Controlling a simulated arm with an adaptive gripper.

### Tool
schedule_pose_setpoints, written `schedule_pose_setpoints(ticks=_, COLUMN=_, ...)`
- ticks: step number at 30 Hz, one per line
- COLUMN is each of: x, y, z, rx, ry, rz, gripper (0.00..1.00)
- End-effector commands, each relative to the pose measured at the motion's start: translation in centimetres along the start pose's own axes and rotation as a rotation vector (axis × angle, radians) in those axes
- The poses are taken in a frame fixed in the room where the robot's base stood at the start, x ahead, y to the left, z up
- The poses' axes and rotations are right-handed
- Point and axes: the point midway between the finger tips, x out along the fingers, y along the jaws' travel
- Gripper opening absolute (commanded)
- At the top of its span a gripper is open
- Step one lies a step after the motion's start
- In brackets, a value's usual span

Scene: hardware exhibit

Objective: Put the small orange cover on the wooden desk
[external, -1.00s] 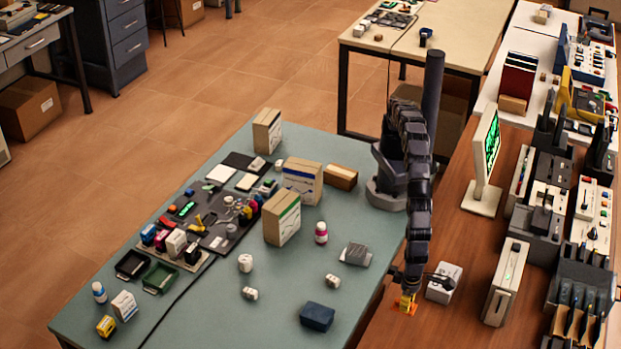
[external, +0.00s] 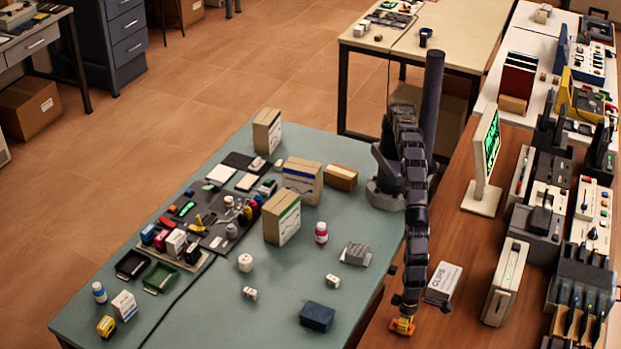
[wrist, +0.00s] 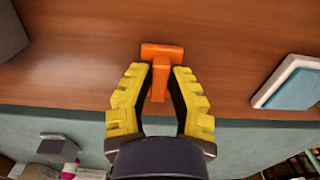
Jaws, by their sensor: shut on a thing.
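The small orange cover (wrist: 161,56) is a T-shaped piece between my yellow fingertips in the wrist view. In the external view a bit of its orange (external: 403,325) shows at the bottom of my arm. My gripper (external: 402,322) is over the front left part of the brown wooden desk (external: 455,240). In the wrist view my gripper (wrist: 160,77) is shut on the cover's narrow stem. The wood (wrist: 230,40) shows behind the cover; I cannot tell whether the cover touches it.
A white box (external: 444,281) stands on the desk just right of my gripper. A white device (external: 505,285) and a monitor (external: 486,155) stand farther right. The teal table (external: 285,270) with several small items adjoins on the left. The desk's front is mostly clear.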

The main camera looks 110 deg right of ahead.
Motion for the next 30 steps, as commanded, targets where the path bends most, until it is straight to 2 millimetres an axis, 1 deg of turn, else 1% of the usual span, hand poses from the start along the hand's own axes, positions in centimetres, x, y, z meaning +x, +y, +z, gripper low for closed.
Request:
schedule_pose_setpoints(ticks=1, x=0.2, y=0.0, z=-0.1, rx=0.001, ry=0.0, rz=0.001, gripper=0.0)
schedule_pose_setpoints(ticks=2, x=0.2, y=0.0, z=0.0, rx=0.001, ry=0.0, rz=0.001, gripper=0.28)
schedule_pose_setpoints(ticks=3, x=0.1, y=0.0, z=0.0, rx=0.001, ry=0.0, rz=0.001, gripper=0.39)
schedule_pose_setpoints(ticks=12, x=0.1, y=0.0, z=0.0, rx=0.001, ry=0.0, rz=0.001, gripper=0.39)
schedule_pose_setpoints(ticks=17, x=-0.6, y=-0.1, z=0.0, rx=0.001, ry=-0.001, rz=-0.002, gripper=0.39)
schedule_pose_setpoints(ticks=20, x=-1.8, y=-0.1, z=0.0, rx=0.002, ry=-0.003, rz=-0.004, gripper=0.39)
schedule_pose_setpoints(ticks=23, x=-3.4, y=-0.1, z=-0.1, rx=0.003, ry=-0.002, rz=-0.003, gripper=0.39)
schedule_pose_setpoints(ticks=30, x=-8.6, y=-0.1, z=0.0, rx=0.002, ry=-0.002, rz=-0.005, gripper=0.39)
